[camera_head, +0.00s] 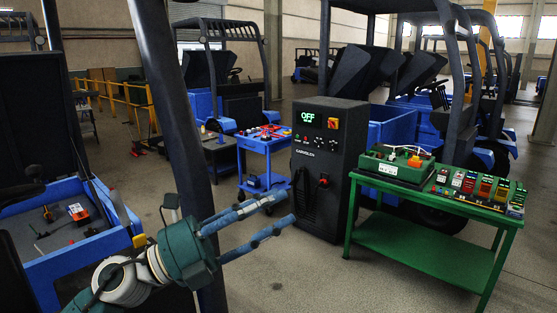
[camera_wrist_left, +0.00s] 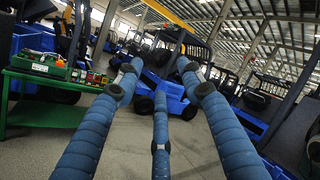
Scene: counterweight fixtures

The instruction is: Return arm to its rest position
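My left gripper (camera_head: 286,207) has a dark green wrist and blue ribbed fingers. It extends from the lower left toward the middle of the head view. The fingers are spread and nothing is between them. In the left wrist view its three fingers (camera_wrist_left: 159,78) are apart and empty, pointing out over the floor toward the blue forklifts. My right gripper does not show.
A dark charger cabinet (camera_head: 330,165) reading OFF stands beyond my gripper. A green table (camera_head: 424,252) at the right bears a green case (camera_head: 397,165) and several coloured blocks. A blue cart (camera_head: 264,165) stands behind. A blue tray (camera_head: 75,257) with tools is left. Floor (camera_head: 285,282) is clear.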

